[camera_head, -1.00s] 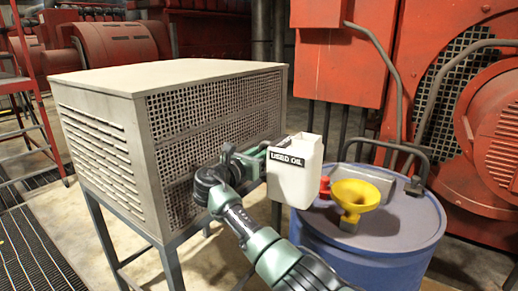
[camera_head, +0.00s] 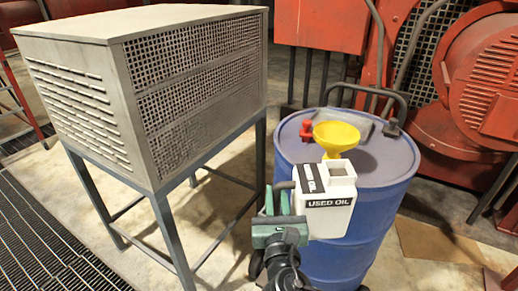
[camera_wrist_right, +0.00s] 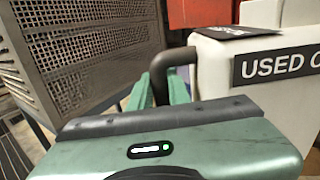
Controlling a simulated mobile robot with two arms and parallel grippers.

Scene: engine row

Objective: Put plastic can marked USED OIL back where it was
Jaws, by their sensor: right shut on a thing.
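The white plastic can marked USED OIL (camera_head: 330,215) is in front of the blue drum in the head view, its label facing me. My right gripper (camera_head: 287,205) is at its left side, shut on its dark handle. The can also shows at the right of the right wrist view (camera_wrist_right: 218,80), with the handle by the green fingers (camera_wrist_right: 165,88). The can hides part of the drum's front; whether it touches the drum I cannot tell. My left gripper is not in view.
The blue drum (camera_head: 385,165) carries a yellow funnel (camera_head: 336,136), a red fitting (camera_head: 306,130) and a dark-handled item at its back. A grey vented cabinet (camera_head: 190,95) on legs stands left. Red machinery (camera_head: 490,85) is behind.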

